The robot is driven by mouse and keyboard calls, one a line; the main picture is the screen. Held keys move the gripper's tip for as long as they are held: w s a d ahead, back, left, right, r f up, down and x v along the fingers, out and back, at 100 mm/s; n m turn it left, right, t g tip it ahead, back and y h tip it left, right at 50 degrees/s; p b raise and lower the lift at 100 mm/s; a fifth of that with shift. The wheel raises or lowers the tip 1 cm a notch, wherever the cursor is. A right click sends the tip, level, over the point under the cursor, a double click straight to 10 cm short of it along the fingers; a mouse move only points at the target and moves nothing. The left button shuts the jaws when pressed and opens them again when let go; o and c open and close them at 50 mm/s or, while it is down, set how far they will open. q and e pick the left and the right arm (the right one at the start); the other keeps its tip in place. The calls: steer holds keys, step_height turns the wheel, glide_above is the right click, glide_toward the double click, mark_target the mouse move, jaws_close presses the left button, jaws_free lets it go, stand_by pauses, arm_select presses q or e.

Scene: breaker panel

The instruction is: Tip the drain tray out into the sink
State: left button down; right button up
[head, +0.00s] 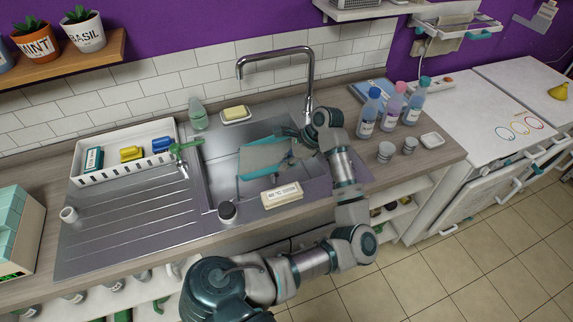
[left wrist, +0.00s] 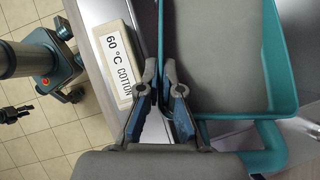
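The drain tray (head: 264,158) is a shallow grey tray with a teal rim. In the head view it is over the sink basin (head: 222,168). It fills much of the right side of the left wrist view (left wrist: 215,60), with a teal handle-like bar at its lower right. My left gripper (head: 291,133) is at the tray's far right side. In the left wrist view its fingertips (left wrist: 161,68) are on either side of the tray's rim and appear closed on it. I cannot tell whether the tray holds water. My right gripper does not show clearly.
A "60 °C COTTON" block (head: 282,195) stands at the sink's front edge, close to the tray. A dark-topped cup (head: 227,211) is left of it. The tap (head: 308,85) rises behind the basin. Bottles (head: 390,108) stand to the right, a white rack (head: 125,152) to the left.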

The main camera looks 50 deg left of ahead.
arm_select(q)
steer(key=shift+r, duration=0.1)
stand_by(0.3)
steer(key=shift+s+a+r+t, duration=0.1)
steer(key=shift+s+r+t, duration=0.05)
steer(key=shift+r+t, duration=0.15)
stand_by(0.5)
steer(key=shift+s+a+r+h, duration=0.1)
steer(key=shift+s+r+h, duration=0.05)
steer(key=shift+r+h, duration=0.2)
steer(key=shift+r, duration=0.1)
steer(key=shift+s+a+r+t, duration=0.15)
steer(key=shift+s+r+t, duration=0.1)
steer(key=shift+t, duration=0.25)
steer(key=shift+w, duration=0.1)
steer(key=shift+r+h, duration=0.1)
steer(key=shift+h, duration=0.15)
steer(key=shift+s+a+r, duration=0.1)
steer(key=shift+s+r, duration=0.15)
